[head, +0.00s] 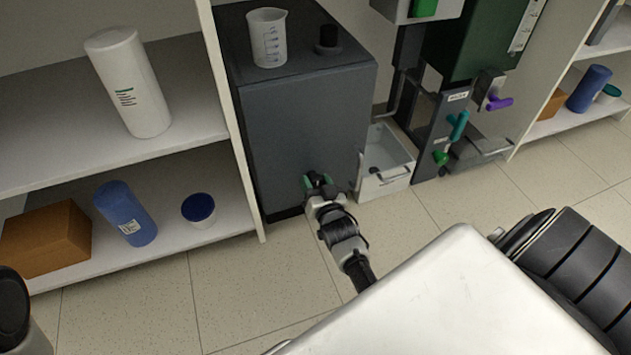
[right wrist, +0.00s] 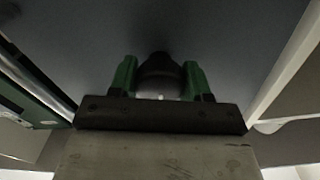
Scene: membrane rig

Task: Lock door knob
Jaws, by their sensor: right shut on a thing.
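The door is the dark grey front of a box-shaped cabinet (head: 305,130) standing on the floor in the head view. My right gripper (head: 318,181) is at the lower right part of this front. In the right wrist view, the green fingers of my right gripper (right wrist: 160,82) are closed on both sides of a round dark knob (right wrist: 160,66). The knob sits against the grey surface. In the head view the gripper mostly hides the knob, and its turn angle cannot be told. My left gripper is not in view.
A beaker (head: 268,38) and a small black cap-like piece (head: 328,40) stand on the cabinet top. A white shelf (head: 190,95) with bottles is at left. The floor in front is clear.

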